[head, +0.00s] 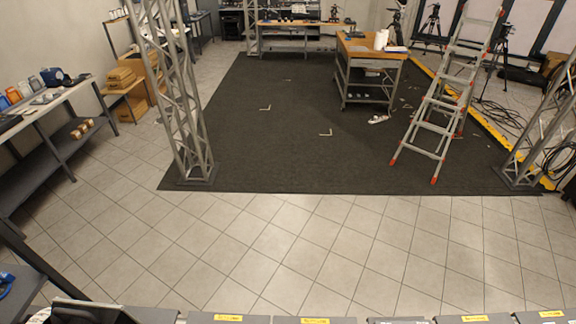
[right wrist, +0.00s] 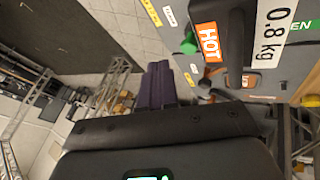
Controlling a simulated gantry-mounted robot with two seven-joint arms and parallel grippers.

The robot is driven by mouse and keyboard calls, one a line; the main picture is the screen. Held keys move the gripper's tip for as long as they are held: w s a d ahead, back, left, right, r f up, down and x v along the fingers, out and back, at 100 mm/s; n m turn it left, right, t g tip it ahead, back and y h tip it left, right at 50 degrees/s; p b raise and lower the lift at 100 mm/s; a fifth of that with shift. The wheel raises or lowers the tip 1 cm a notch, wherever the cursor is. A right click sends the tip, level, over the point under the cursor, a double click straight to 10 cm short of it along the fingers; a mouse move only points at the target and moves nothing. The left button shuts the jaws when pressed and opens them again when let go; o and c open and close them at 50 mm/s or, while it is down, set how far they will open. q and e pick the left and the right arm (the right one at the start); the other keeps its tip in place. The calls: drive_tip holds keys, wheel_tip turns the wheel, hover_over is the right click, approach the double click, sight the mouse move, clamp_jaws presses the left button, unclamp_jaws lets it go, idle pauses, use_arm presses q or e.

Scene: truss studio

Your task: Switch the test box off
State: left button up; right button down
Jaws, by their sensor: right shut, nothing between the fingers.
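The test box cannot be picked out with certainty in either view. In the right wrist view, the fingers of my right gripper (right wrist: 160,80) are dark purple, shut together and empty. Just right of them is grey equipment with an orange HOT label (right wrist: 208,42), a white 0.8 kg label (right wrist: 270,35) and a small green part (right wrist: 189,42). The fingers appear apart from these parts, though the distance is hard to judge. No switch can be made out clearly. My left gripper is in neither view.
In the head view, yellow-labelled grey units (head: 315,320) line the bottom edge. Open tiled floor (head: 290,230) lies beyond, then a dark carpet (head: 300,140), truss towers (head: 185,120), a stepladder (head: 440,105) and a wheeled workbench (head: 370,70). A shelf (head: 45,115) stands left.

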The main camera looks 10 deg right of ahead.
drive_tip(key=s+d+r+m+g+h, duration=0.1)
drive_tip(key=s+d+r+m, duration=0.2)
drive_tip(key=s, duration=0.4)
drive_tip(key=s+d+r+m+g+h, duration=0.1)
drive_tip(key=s+d+r+m, duration=0.3)
drive_tip(key=s+r+m, duration=0.2)
drive_tip(key=shift+s+m+p, duration=0.4)
drive_tip(key=shift+s+m, duration=0.1)
drive_tip(key=shift+m, duration=0.7)
drive_tip(key=shift+d, duration=0.1)
